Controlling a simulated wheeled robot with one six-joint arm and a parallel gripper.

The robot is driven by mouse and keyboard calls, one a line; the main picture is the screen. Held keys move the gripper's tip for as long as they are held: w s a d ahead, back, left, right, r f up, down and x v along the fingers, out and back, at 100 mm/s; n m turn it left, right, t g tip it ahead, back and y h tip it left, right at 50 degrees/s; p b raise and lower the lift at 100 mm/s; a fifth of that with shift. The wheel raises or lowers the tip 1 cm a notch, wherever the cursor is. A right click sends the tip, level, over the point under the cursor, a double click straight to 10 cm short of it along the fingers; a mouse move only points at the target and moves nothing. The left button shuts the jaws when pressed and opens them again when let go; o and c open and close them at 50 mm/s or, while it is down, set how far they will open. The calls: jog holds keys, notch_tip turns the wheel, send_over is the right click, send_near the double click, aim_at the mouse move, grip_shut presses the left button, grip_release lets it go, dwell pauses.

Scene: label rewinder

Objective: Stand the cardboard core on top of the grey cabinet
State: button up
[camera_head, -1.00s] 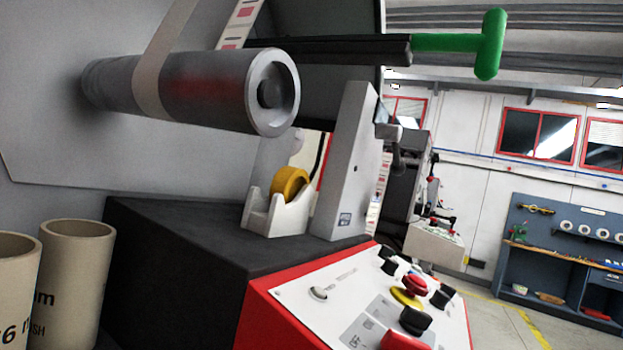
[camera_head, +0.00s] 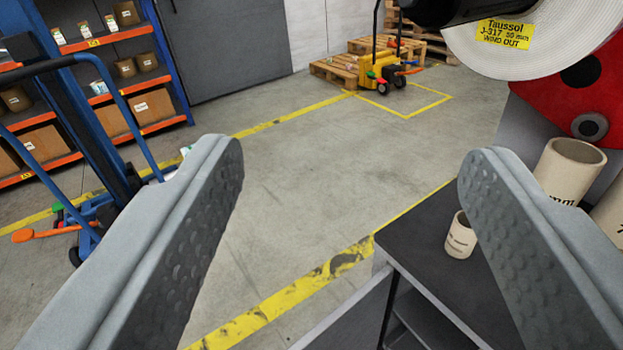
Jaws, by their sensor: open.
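My gripper (camera_head: 350,160) is open and empty, its two textured grey fingers wide apart over the floor. A small cardboard core (camera_head: 461,236) with dark print stands upright on a dark top (camera_head: 415,240), left of the right finger. Two larger cardboard cores stand at the right, one open-topped and marked "mm" (camera_head: 570,168), the other cut off by the edge (camera_head: 612,212). The right finger partly hides them. The dark top belongs to a unit with a grey side and open shelves below; I cannot tell whether it is the grey cabinet.
A large white reel (camera_head: 560,45) with a yellow label hangs at the upper right before a red disc (camera_head: 565,98). A blue hand truck (camera_head: 75,130) and shelving (camera_head: 165,60) stand at the left. A yellow cart (camera_head: 378,72) stands by pallets. The middle floor is clear.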

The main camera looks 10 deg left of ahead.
jog(key=s+n, duration=0.1)
jog(key=s, duration=0.6)
jog(key=shift+r, duration=0.45)
jog(key=shift+w, duration=0.1)
